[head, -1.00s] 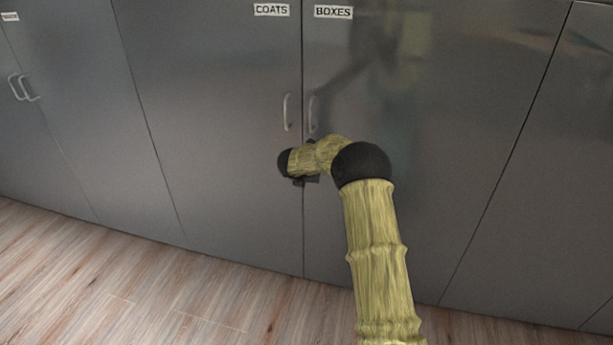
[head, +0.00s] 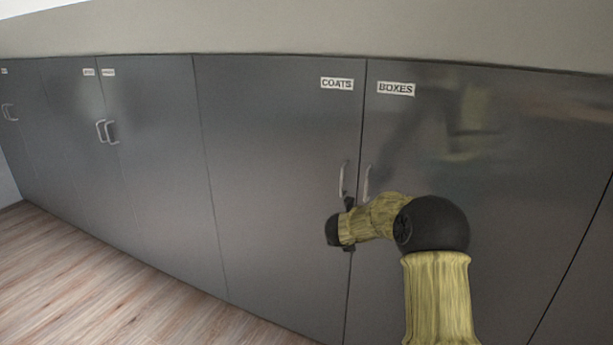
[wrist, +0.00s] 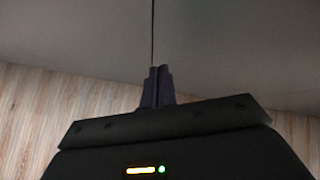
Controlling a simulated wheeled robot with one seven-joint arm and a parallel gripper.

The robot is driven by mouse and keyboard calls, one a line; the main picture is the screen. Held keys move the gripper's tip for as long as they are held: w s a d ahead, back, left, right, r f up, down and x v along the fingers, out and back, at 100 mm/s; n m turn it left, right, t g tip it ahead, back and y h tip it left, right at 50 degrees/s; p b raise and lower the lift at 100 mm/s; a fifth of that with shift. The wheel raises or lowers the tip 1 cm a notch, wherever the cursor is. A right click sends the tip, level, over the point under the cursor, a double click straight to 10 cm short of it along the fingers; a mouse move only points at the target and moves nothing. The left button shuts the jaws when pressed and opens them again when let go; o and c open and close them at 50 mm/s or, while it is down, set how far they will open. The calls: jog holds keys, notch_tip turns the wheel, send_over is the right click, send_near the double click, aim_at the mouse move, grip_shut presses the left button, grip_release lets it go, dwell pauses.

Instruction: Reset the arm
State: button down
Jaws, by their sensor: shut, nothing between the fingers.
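My gripper (wrist: 158,72) shows in the wrist view with its two dark fingers together and nothing between them. In that view the fingers point toward the seam between two grey doors, with wood floor to the sides. In the head view my arm reaches forward at the lower right, bent at a black joint. Its end is in front of the COATS door (head: 285,180) and the BOXES door (head: 500,200), just below their handles. The fingertips are hidden in the head view. I cannot tell whether they touch the doors. Both doors are shut.
The COATS handle (head: 343,180) and the BOXES handle (head: 366,184) stand side by side at the seam. More grey cabinet doors (head: 150,150) with handles run to the left. Open wood floor (head: 110,285) lies at the lower left.

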jog(key=s+a+r+n+y, duration=0.2)
jog(key=s+a+n, duration=0.3)
jog(key=n, duration=0.5)
jog(key=s+a+r+n+y, duration=0.2)
jog(key=s+n, duration=0.5)
jog(key=n, duration=0.2)
jog(key=s+d+f+n+g, duration=0.25)
jog(key=s+n, duration=0.65)
jog(key=s, duration=0.5)
jog(key=s+d+f+n+g, duration=0.15)
jog(key=s+n+g, duration=0.25)
jog(key=s+n, duration=0.75)
notch_tip(320, 180, up, 26)
jog(key=s+a+m+p, duration=0.1)
jog(key=m+p, duration=0.1)
jog(key=p, duration=2.4)
jog(key=shift+s+f, duration=0.15)
jog(key=shift+s, duration=0.25)
jog(key=shift+a, duration=0.1)
